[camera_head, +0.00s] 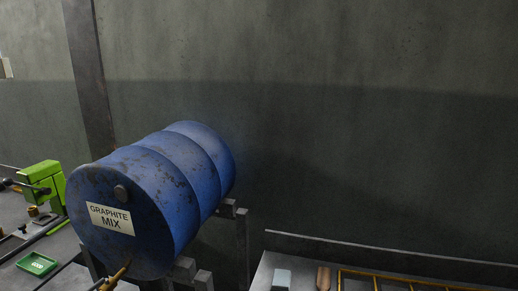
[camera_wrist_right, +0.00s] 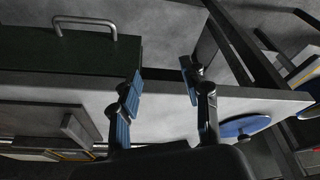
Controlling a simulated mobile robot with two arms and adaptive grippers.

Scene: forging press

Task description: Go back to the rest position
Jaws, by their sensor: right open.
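My right gripper (camera_wrist_right: 160,95) shows in the right wrist view. Its two dark fingers with blue pads stand apart, with nothing between them. Behind the fingers is a light grey flat surface (camera_wrist_right: 160,118), and the fingers appear clear of it. Neither of my grippers shows in the head view, so the left one is not in view.
In the head view a blue drum (camera_head: 165,190) labelled graphite mix lies on a stand. A green machine (camera_head: 43,183) and a small green tray (camera_head: 37,264) are at left. A bench (camera_head: 310,258) is at lower right. A dark green box (camera_wrist_right: 70,52) with a handle shows in the wrist view.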

